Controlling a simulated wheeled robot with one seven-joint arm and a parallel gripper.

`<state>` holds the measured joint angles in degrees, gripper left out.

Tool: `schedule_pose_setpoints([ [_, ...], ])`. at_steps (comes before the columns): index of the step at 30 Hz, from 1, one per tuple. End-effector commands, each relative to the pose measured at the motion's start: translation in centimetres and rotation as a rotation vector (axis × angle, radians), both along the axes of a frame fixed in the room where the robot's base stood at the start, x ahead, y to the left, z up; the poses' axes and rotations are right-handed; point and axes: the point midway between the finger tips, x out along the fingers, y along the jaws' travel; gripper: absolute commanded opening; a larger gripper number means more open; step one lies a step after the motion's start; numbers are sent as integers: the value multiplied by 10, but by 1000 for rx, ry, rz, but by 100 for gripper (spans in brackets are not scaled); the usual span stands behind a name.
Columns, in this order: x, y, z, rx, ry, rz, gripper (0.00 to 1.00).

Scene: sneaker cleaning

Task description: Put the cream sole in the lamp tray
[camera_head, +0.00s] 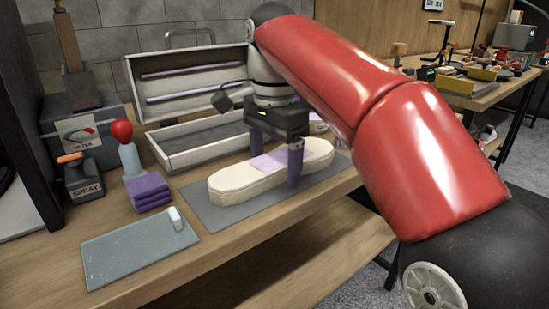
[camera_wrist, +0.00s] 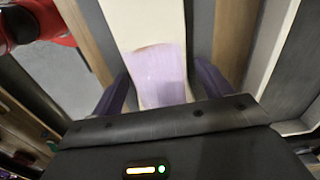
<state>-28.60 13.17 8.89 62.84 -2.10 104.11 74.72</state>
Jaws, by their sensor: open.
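The cream sole (camera_head: 235,182) lies flat on a grey mat (camera_head: 208,217) on the workbench, with a pale purple patch across its middle. In the wrist view the sole (camera_wrist: 145,22) runs up between the two purple fingers. My gripper (camera_head: 273,170) is open, pointing down, with one finger on each side of the sole at the patch; I cannot tell if they touch it. The lamp tray (camera_head: 185,158) is an open pale case behind the mat, its lid raised, with purple lamp strips inside the lid. My gripper partly hides its right end.
A folded purple cloth stack (camera_head: 148,192), a red-topped bottle (camera_head: 128,155) and a spray bottle (camera_head: 82,178) stand left of the mat. A grey-green board (camera_head: 135,252) with a small white item lies at front left. Another bench (camera_head: 475,100) stands at the back right.

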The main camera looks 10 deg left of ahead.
Motion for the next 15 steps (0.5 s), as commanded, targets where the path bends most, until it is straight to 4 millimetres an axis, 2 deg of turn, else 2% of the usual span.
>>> schedule_pose_setpoints([
  [8,0,0,-6,1,-1,0,78],
  [9,1,1,11,2,-1,0,78],
  [15,2,-4,51,2,-1,-1,78],
])
